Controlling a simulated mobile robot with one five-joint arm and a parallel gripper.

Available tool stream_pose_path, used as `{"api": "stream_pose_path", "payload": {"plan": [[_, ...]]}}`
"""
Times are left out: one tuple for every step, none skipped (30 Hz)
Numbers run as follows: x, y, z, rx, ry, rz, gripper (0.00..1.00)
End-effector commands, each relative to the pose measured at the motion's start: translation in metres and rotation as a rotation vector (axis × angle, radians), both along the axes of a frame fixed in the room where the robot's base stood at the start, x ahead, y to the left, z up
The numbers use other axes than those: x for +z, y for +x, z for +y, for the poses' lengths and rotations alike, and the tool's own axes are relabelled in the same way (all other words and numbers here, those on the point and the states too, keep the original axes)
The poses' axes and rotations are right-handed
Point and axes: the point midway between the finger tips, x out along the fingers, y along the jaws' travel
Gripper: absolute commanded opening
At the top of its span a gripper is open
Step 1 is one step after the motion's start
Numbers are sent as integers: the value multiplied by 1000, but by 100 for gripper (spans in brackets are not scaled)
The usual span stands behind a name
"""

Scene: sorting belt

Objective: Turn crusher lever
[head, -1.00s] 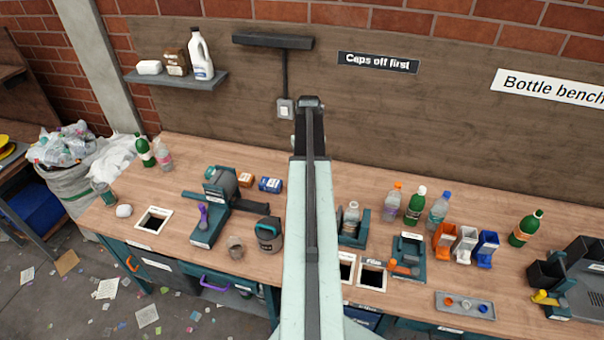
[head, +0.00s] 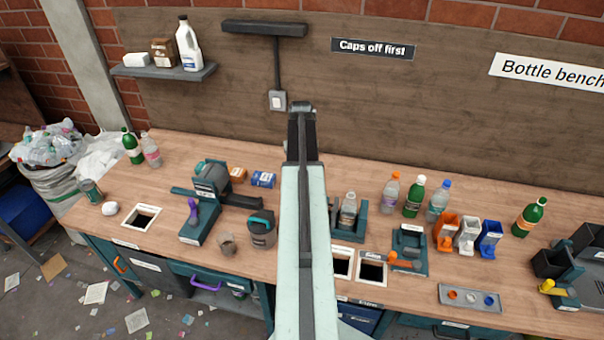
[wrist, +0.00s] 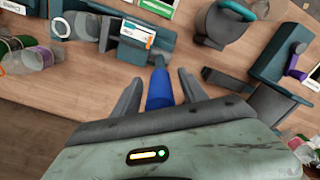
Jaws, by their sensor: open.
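In the wrist view a blue handle (wrist: 160,90) sticks out from a dark teal machine (wrist: 165,53) with a white label too small to read. It looks like a lever, but I cannot tell for sure that it is the crusher's. My gripper (wrist: 160,78) is open, its two grey fingers on either side of the blue handle with a gap at each side. I cannot tell how deep the handle sits between them. In the head view my own arm covers my gripper and this handle.
A machine with a purple lever (head: 192,210) and a teal-topped canister (head: 262,230) stand left of my arm. To the right are a fixture with an orange lever (head: 400,261), several bottles and a yellow-levered device (head: 550,287). The left front bench has a square opening (head: 142,217).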

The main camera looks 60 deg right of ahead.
Motion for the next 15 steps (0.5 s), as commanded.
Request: {"api": "stream_pose_path", "payload": {"plan": [[1,0,0,0,0,0,50],[1,0,0,0,0,0,50],[1,0,0,0,0,0,39],[1,0,0,0,0,0,31],[1,0,0,-1,0,0,23],[1,0,0,-1,0,0,11],[1,0,0,-1,0,0,3],[1,0,0,-1,0,0,0],[1,0,0,-1,0,0,0],[1,-1,0,-1,0,0,0],[1,-1,0,-1,0,0,0],[1,-1,-1,-1,0,0,0],[1,-1,-1,-1,0,0,0],[1,-1,-1,-1,0,0,0],[1,-1,-1,-1,0,0,0]]}}
